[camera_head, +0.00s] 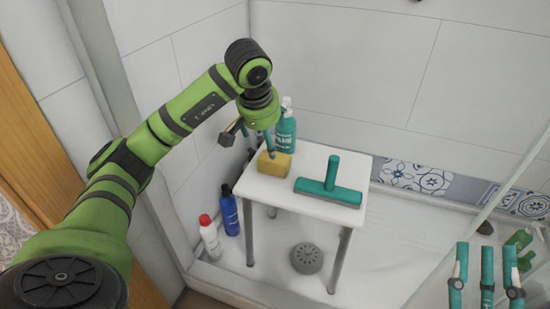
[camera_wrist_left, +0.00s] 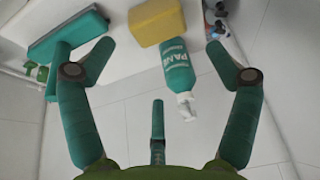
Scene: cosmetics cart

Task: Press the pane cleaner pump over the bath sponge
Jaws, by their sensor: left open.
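The teal pane cleaner bottle (camera_head: 286,133) stands upright at the back left of a white stool; the left wrist view shows its label (camera_wrist_left: 179,68) and white pump head (camera_wrist_left: 187,104). The yellow bath sponge (camera_head: 275,165) lies in front of the bottle; it also shows in the left wrist view (camera_wrist_left: 155,20). My left gripper (camera_head: 258,137) is open and empty above the stool's left side, its fingers partly hiding sponge and bottle. In its wrist view (camera_wrist_left: 157,58) the bottle appears between the spread fingers, nearer the right one. My right gripper (camera_head: 487,262) is open and empty at the bottom right.
A teal squeegee (camera_head: 329,187) lies on the right of the white stool (camera_head: 300,202). A blue bottle (camera_head: 230,210) and a white bottle with a red cap (camera_head: 210,238) stand on the floor left of it. White tiled walls close off the back and left.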

